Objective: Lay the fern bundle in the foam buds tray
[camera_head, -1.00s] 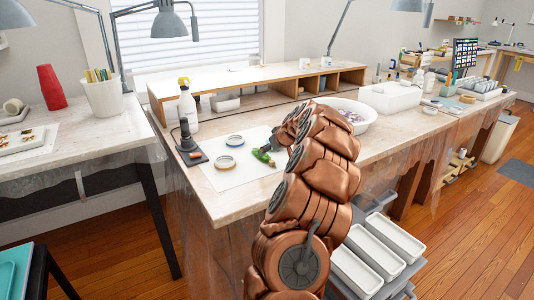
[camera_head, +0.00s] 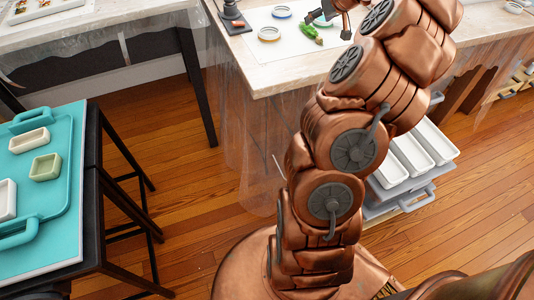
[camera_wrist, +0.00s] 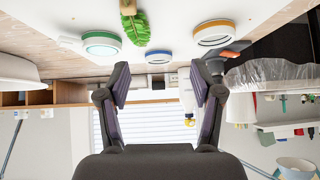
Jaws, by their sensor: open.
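The fern bundle (camera_head: 312,34), green and leafy, lies on a white sheet on the workbench. In the wrist view the fern bundle (camera_wrist: 137,27) shows at the top with a brown stem end, beyond my fingertips and apart from them. My gripper (camera_wrist: 160,80) is open, with nothing between its fingers. Small cream (camera_head: 30,140), pale green (camera_head: 45,167) and white (camera_head: 6,199) trays sit on a teal tray. I cannot tell which is the foam buds tray.
The teal tray (camera_head: 70,185) rests on a dark stand at left. A cart with long white trays (camera_head: 412,155) stands under the bench at right. Open wooden floor lies between stand and bench.

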